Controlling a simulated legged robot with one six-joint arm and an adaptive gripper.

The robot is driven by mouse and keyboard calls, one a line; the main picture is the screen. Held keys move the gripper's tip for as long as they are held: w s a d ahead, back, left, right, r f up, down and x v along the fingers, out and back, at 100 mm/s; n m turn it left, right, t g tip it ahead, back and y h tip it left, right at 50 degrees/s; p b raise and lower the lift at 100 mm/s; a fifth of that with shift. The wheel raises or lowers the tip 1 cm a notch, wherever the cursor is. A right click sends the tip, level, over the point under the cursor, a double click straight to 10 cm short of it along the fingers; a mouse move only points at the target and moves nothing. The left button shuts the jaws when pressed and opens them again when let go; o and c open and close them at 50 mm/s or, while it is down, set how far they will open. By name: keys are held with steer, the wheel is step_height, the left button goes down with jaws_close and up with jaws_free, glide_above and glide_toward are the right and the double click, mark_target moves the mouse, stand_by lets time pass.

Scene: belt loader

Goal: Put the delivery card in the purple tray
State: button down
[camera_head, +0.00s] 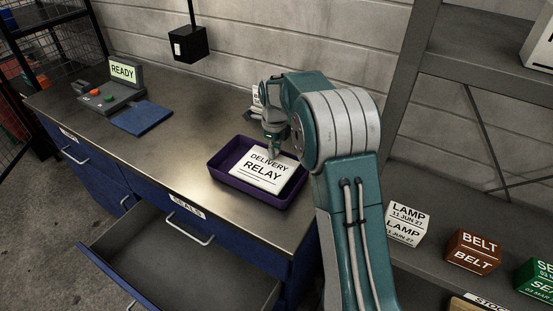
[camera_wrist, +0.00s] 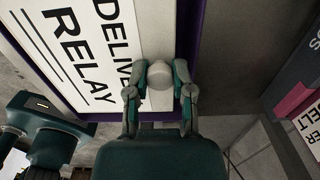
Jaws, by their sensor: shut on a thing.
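The white delivery card (camera_head: 263,172), printed "DELIVERY RELAY", lies within the outline of the purple tray (camera_head: 226,182) on the counter. It also shows large in the wrist view (camera_wrist: 65,45). My gripper (camera_head: 272,151) is over the card's far side. In the wrist view my gripper (camera_wrist: 160,90) is shut on a pale round knob (camera_wrist: 159,74) at the card's edge. The tray's purple rim (camera_wrist: 188,60) runs close beside that edge. I cannot tell whether the card touches the tray floor.
An open drawer (camera_head: 180,262) labelled SEALS juts out below the counter. A control box with a READY screen (camera_head: 123,72) and a blue pad (camera_head: 142,118) stand at the left. Lamp (camera_head: 407,222) and belt boxes (camera_head: 473,252) sit on the right shelf. The counter's middle is clear.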

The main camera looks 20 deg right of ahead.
mark_target(277, 157)
steer(key=shift+d+f, duration=0.2)
steer(key=shift+f, duration=0.75)
steer(key=shift+d+f, duration=0.2)
steer(key=shift+f, duration=0.7)
steer(key=shift+c, duration=2.4)
jaws_free()
